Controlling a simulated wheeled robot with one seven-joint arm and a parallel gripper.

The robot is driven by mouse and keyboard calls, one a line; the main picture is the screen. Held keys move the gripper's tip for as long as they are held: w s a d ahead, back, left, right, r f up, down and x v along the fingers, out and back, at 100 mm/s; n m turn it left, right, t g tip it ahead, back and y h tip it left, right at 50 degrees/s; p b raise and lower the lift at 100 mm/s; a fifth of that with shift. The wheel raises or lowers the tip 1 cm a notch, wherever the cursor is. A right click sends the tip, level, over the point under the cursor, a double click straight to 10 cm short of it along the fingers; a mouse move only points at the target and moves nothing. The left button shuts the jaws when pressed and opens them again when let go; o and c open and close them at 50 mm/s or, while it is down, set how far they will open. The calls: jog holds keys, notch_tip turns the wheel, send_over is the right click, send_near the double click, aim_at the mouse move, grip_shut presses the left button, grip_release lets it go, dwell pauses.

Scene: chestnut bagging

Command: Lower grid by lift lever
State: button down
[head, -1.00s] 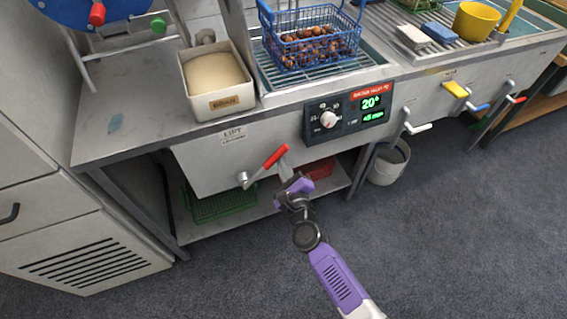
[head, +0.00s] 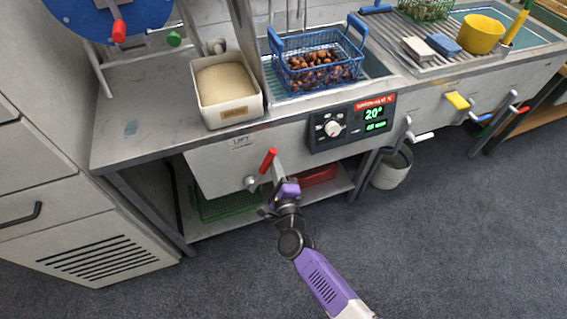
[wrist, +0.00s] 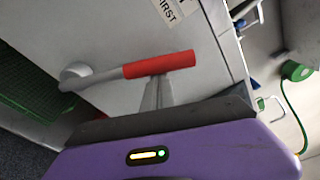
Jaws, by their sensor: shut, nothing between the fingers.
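The lift lever (head: 268,161) has a red handle and a grey shank, on the front panel under the paper label. In the wrist view its red handle (wrist: 160,64) lies across the picture, angled a little. My gripper (head: 281,178) is shut and empty, with its fingertips (wrist: 157,92) right at the handle's underside; I cannot tell whether they touch it. The blue wire basket (head: 318,66) of chestnuts (head: 315,68) sits in the tank behind the panel, over the grid (head: 286,87). The grid is mostly hidden by the basket.
The control panel (head: 350,122) reads 20°. A cream bin (head: 226,88) stands left of the tank. More levers, with white (head: 418,136), yellow (head: 457,100) and blue handles, stick out at right. Green and red crates (head: 318,176) lie on the shelf below.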

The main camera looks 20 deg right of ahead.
jog(key=a+n+t+b, duration=0.1)
jog(key=a+n+b, duration=0.2)
jog(key=a+n, duration=0.9)
jog(key=shift+a+f+n+t, duration=0.3)
jog(key=shift+a+f+n, duration=0.1)
jog(key=shift+a, duration=1.8)
